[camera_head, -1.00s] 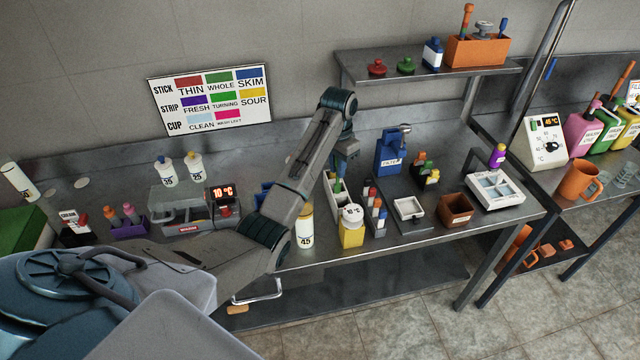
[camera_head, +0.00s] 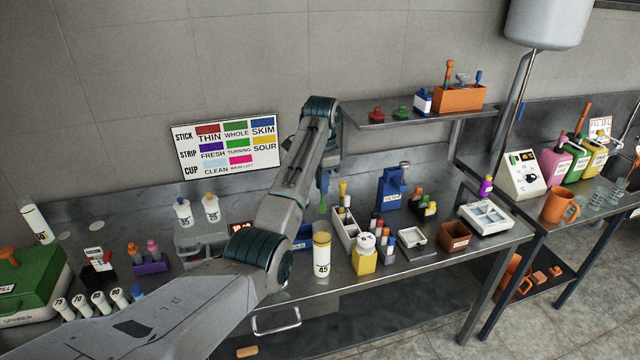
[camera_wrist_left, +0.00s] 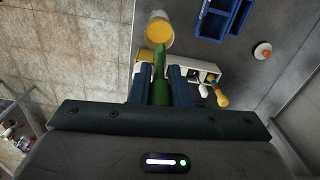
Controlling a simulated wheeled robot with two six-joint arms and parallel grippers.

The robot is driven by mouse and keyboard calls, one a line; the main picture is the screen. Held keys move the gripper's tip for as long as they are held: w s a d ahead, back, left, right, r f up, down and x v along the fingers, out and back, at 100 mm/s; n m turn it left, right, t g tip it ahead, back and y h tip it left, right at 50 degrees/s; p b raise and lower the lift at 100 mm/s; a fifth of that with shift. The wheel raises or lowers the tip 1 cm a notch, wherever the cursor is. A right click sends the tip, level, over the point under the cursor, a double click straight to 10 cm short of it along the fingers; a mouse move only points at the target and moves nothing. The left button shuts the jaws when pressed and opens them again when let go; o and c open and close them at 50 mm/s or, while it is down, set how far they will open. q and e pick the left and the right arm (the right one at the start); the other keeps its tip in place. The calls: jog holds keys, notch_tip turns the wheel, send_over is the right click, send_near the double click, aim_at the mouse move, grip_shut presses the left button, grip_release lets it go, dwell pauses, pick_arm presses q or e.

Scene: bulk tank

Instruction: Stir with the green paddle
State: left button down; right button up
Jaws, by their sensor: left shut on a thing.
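My left gripper (camera_head: 323,184) points down above the bench, left of the white caddy. It is shut on the green paddle (camera_wrist_left: 160,73), which shows between the blue fingers in the left wrist view; its green tip (camera_head: 323,207) shows below the fingers in the head view. The tip hangs in the air behind and above the jar marked 45 (camera_head: 321,258), which has a yellow top. In the left wrist view a round yellow-rimmed container (camera_wrist_left: 159,32) lies just beyond the paddle tip. My right gripper is not in view.
The white caddy (camera_head: 345,229) holds a yellow-topped item. Blue bins (camera_head: 304,236) lie behind the jar. A shelf (camera_head: 415,115) is above at the right.

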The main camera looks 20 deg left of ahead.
aim_at(321, 202)
pick_arm(q)
notch_tip(321, 202, down, 3)
jog(key=shift+s+r, duration=0.15)
jog(key=shift+r, duration=0.05)
jog(key=shift+f, duration=0.75)
jog(key=shift+f+b, duration=0.35)
jog(key=shift+f, duration=1.4)
jog(key=shift+f+b, duration=0.55)
jog(key=shift+f, duration=1.8)
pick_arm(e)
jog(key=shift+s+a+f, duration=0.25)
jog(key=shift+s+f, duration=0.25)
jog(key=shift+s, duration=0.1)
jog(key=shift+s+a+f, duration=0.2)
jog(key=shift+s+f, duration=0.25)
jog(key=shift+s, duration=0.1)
